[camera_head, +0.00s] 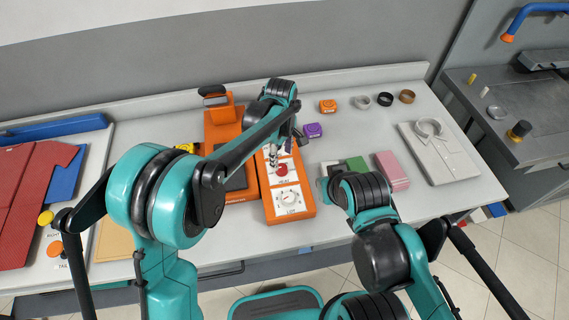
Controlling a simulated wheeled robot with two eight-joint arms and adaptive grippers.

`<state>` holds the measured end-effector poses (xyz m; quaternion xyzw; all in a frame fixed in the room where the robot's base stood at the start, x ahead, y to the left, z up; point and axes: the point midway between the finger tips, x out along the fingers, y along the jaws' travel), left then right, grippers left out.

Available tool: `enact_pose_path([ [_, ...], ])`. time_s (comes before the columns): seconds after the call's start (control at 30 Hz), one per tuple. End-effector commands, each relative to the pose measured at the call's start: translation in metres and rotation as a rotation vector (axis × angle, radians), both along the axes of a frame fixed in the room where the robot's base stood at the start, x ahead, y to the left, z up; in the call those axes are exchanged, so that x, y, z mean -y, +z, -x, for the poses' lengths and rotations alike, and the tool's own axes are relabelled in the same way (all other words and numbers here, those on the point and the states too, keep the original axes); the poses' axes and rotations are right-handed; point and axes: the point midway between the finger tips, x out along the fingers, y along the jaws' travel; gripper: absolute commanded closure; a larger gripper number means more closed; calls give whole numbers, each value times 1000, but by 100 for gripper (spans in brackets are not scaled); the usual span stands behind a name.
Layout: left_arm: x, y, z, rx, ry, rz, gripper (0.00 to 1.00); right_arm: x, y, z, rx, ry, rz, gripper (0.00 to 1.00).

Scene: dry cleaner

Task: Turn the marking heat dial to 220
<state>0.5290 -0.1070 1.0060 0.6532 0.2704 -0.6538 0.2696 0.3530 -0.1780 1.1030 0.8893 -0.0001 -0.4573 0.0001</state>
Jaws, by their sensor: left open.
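An orange control box (306,208) with white face plates lies on the counter, its long side running away from me. A red round knob (282,169) sits on its middle plate, above small lettering that seems to read HEAT. A white round scale (288,198) is on the plate nearest me; its numbers are too small to read. My left gripper (274,160) is open and points down over the far part of the box, close to the red knob. I cannot tell whether it touches the knob. My right gripper is not visible; only my right arm shows.
A larger orange machine (219,118) stands directly left of the box. A pink block (391,171) is farther right. Red garments (28,195) lie at the left.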

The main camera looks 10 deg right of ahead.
Motion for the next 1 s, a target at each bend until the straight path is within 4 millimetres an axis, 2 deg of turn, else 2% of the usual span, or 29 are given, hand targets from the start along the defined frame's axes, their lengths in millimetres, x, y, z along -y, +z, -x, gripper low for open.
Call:
enact_pose_path([
  [0.1, 0, -24, 0, 1, -1, 1, 45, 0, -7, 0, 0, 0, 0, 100],
  [0.3, 0, -51, 0, 1, -1, 0, 45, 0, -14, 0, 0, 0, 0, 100],
  [0.43, 0, -58, 0, 1, -1, 0, 45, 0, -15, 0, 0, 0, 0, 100],
  [0.7, 0, -59, 0, 2, -2, 1, 45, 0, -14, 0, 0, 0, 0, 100],
  [0.9, 0, -59, 0, 2, -2, 1, 95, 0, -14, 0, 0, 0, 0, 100],
  [1.0, 0, -59, 0, 1, -2, 0, 95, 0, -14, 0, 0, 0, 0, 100],
])
